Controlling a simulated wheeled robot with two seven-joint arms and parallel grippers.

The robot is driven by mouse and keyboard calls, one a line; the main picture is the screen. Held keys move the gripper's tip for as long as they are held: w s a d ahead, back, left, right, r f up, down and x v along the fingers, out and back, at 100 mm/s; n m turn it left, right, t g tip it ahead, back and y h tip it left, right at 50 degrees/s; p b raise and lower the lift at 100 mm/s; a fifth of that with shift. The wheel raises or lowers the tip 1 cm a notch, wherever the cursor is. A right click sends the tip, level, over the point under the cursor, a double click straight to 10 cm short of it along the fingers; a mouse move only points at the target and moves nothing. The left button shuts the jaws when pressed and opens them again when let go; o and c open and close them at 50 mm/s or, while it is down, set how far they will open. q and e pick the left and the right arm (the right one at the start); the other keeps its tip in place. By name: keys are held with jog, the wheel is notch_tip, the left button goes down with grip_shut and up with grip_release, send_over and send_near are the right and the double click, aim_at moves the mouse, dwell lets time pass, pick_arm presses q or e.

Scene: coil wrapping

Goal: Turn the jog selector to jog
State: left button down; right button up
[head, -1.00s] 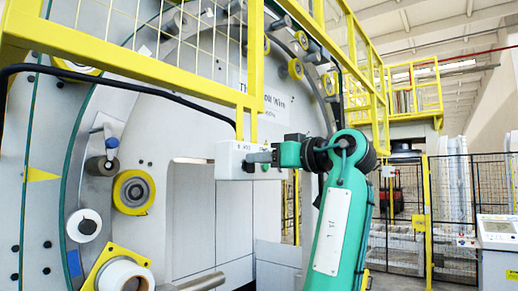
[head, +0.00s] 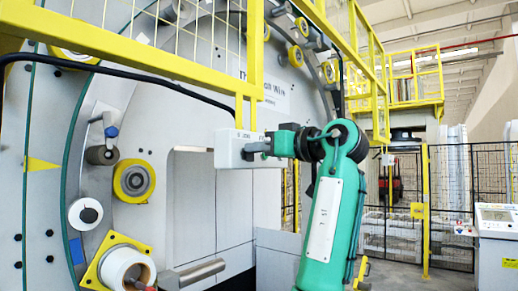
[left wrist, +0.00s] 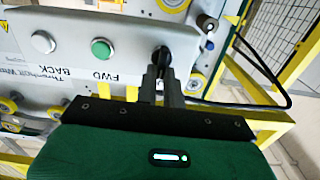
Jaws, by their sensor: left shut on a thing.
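The jog selector is a small black knob (left wrist: 163,57) on the face of a pale control box, which also shows in the head view (head: 229,150). My left gripper (left wrist: 160,76) is shut on the knob, its two grey fingers on either side of it. In the head view the left gripper (head: 259,148) reaches the box from the right. The fingers hide part of the knob, so I cannot tell its setting. A green button (left wrist: 102,51) marked FWD and a white button (left wrist: 43,42) marked BACK sit beside it. My right gripper is not in view.
The box hangs below a yellow guard frame (head: 120,72), with a black cable (head: 150,76) running to it. Behind is a large grey ring machine with yellow rollers (head: 134,180). A console (head: 496,222) and black mesh fence (head: 484,180) stand at right.

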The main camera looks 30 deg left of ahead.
pick_arm(q)
jog(key=m+b, duration=0.2)
jog(key=m, duration=0.3)
jog(key=m+b, duration=0.2)
jog(key=m, duration=0.4)
jog(key=w+f+m+b, duration=0.1)
jog(key=m+b, duration=0.1)
jog(key=m, duration=0.4)
jog(key=shift+w+f+b, duration=0.1)
jog(key=shift+b, duration=0.3)
jog(key=shift+m, duration=0.5)
jog(key=c, duration=1.5)
grip_release()
jog(key=shift+w, duration=0.1)
